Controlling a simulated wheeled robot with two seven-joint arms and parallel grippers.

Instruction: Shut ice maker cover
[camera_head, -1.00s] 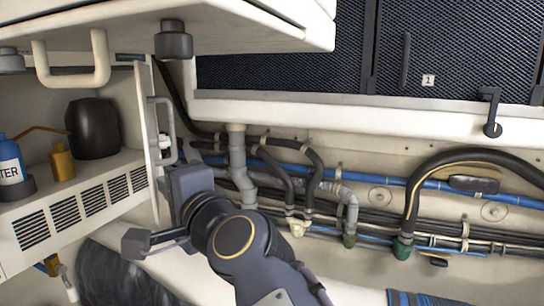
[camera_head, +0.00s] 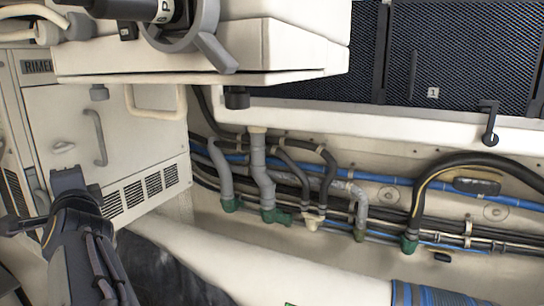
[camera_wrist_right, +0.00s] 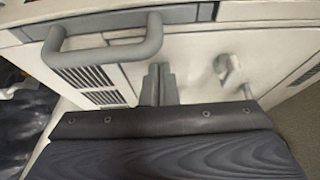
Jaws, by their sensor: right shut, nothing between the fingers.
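The ice maker cover (camera_head: 55,110) is a pale panel at the left of the head view. It looks flush, or nearly flush, with the cabinet front, and the inside is hidden. Its grey bar handle (camera_head: 95,137) is upright, and a small pale latch (camera_head: 62,148) sits to the left. My right gripper (camera_head: 68,180) is shut and empty in front of the cover's lower part. In the right wrist view its fingertips (camera_wrist_right: 162,84) are close to the cover, beside the grey handle (camera_wrist_right: 105,45); contact cannot be told. My left gripper is out of view.
A white overhanging unit (camera_head: 200,58) with handles and a grey lever juts out above. A vent grille (camera_head: 140,192) lies below the cover. Hoses and pipes (camera_head: 265,180) run along the wall to the right. Dark mesh doors (camera_head: 460,55) are at the upper right.

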